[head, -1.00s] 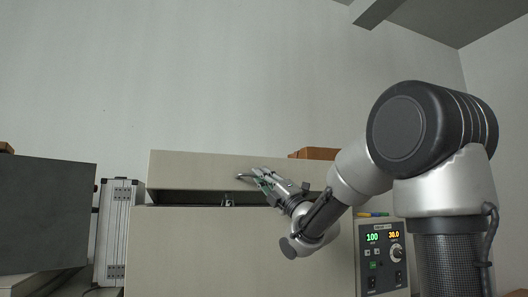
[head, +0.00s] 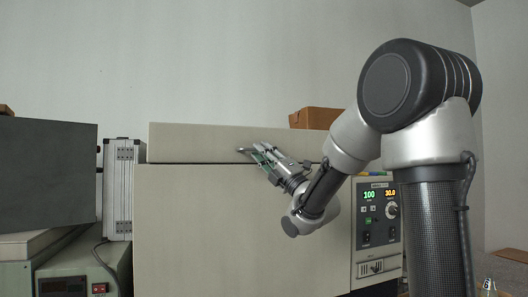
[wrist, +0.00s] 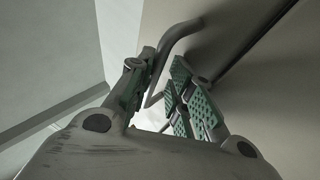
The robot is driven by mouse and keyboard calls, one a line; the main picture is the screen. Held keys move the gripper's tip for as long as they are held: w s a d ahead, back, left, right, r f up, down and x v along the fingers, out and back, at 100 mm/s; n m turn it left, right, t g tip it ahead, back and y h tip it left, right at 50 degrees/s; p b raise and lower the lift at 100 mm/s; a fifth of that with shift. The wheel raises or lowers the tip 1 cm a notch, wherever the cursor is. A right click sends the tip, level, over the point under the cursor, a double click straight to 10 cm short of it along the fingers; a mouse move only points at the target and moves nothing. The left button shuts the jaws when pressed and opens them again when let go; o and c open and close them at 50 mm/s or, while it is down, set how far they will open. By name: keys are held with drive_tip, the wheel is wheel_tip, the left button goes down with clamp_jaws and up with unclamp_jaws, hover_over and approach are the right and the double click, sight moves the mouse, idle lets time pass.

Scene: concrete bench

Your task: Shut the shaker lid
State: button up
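The shaker is a large beige box (head: 235,230) with a long lid (head: 200,142) on top. The lid's front lies along the top of the body, with only a thin dark seam between them. A bent metal handle (head: 243,151) sticks out from the lid's front; in the wrist view the handle (wrist: 170,50) reaches down between my fingers. My gripper (head: 258,154) is at this handle. In the wrist view its green-padded fingers (wrist: 158,95) stand apart, with a gap beside the handle. Firm contact with the handle cannot be made out.
A control panel (head: 378,215) with lit green and orange digits is at the shaker's right. A silver case (head: 119,190) and a dark grey box (head: 45,175) stand at the left, above bench instruments (head: 65,285). A brown box (head: 315,118) shows behind the lid.

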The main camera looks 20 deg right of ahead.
drive_tip(key=v, duration=0.7)
drive_tip(key=shift+f, duration=0.2)
drive_tip(key=shift+s+d, duration=0.1)
drive_tip(key=shift+d, duration=0.05)
